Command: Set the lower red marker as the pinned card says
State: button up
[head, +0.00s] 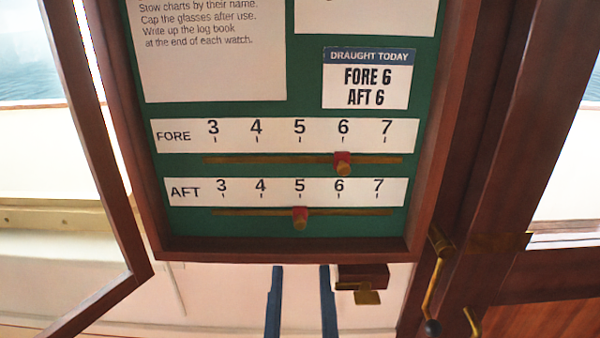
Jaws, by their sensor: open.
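The lower red marker (301,217), with a brass knob, sits on the brass AFT rail (350,212) below the 5. The upper red marker (343,163) sits on the FORE rail (250,160) below the 6. The pinned card (366,78) reads "DRAUGHT TODAY, FORE 6, AFT 6". My gripper (301,270) shows as two dark blue fingers at the bottom. It is open and empty, with its tips below the lower marker in the picture, apart from it.
The green board (300,108) has a raised wooden frame (285,247) around it. A wooden door-like frame (95,130) stands at the left. A small wooden block with brass (362,277) is below the case, and a brass handle (435,275) is at the right.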

aim_at(300, 226)
jog(key=shift+g, duration=0.8)
jog(key=w+p, duration=0.1)
jog(key=w, duration=0.2)
jog(key=w+p, duration=0.1)
jog(key=w, duration=0.2)
jog(key=w+p, duration=0.1)
jog(key=w, duration=0.2)
jog(key=shift+w+a+f, duration=0.1)
jog(key=shift+w+f, duration=0.1)
jog(key=shift+f, duration=0.05)
jog(key=shift+w+f, duration=0.1)
jog(key=shift+w, duration=0.6)
grip_shut()
dwell(0.4)
